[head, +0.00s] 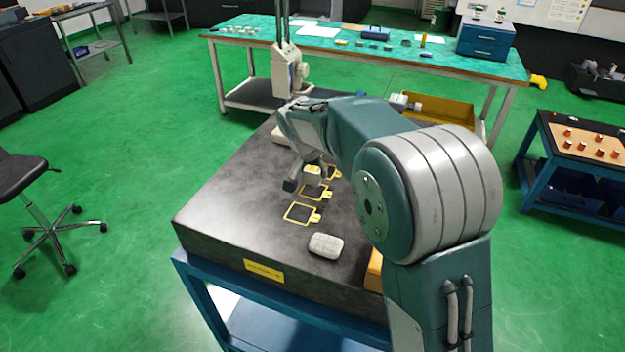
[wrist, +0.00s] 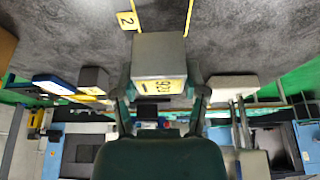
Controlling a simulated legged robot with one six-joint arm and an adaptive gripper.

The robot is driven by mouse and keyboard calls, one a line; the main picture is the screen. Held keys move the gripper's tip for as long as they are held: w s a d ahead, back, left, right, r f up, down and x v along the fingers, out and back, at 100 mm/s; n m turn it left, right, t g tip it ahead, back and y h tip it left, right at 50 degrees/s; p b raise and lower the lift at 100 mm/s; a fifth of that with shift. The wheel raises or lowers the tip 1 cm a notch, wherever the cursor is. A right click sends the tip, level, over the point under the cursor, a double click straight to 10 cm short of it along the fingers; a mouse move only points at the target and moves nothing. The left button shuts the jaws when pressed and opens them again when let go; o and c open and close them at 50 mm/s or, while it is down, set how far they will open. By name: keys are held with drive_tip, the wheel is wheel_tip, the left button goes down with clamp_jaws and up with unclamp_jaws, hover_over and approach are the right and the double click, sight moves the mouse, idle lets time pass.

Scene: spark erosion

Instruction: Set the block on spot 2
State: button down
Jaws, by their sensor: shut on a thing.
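The block is a grey cuboid with a yellow number label; it shows in the head view (head: 314,178) and at the centre of the wrist view (wrist: 160,50). My gripper (head: 307,180) is shut on it, with one finger on each side in the wrist view (wrist: 160,72). The block is over the dark stone plate (head: 235,200), near the yellow outlined spots. A yellow tag marked 2 (wrist: 127,20) and a yellow line show beyond the block in the wrist view. I cannot tell whether the block touches the plate. My arm hides part of the plate.
A pale rounded, ribbed object (head: 325,245) lies on the plate in front of the nearest yellow outline (head: 299,213). A measuring column (head: 288,70) stands behind my gripper. An orange object (head: 374,270) is partly hidden by my arm. The plate's left side is clear.

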sight(313, 180)
drive_tip(key=shift+w+f, duration=0.4)
drive_tip(key=shift+f, duration=0.1)
drive_tip(key=shift+w+a+f, duration=0.1)
drive_tip(key=shift+f, duration=1.5)
drive_tip(key=shift+c, duration=0.6)
unclamp_jaws()
drive_tip(key=shift+f, duration=0.1)
drive_tip(key=v, duration=1.2)
drive_tip(key=shift+r, duration=0.2)
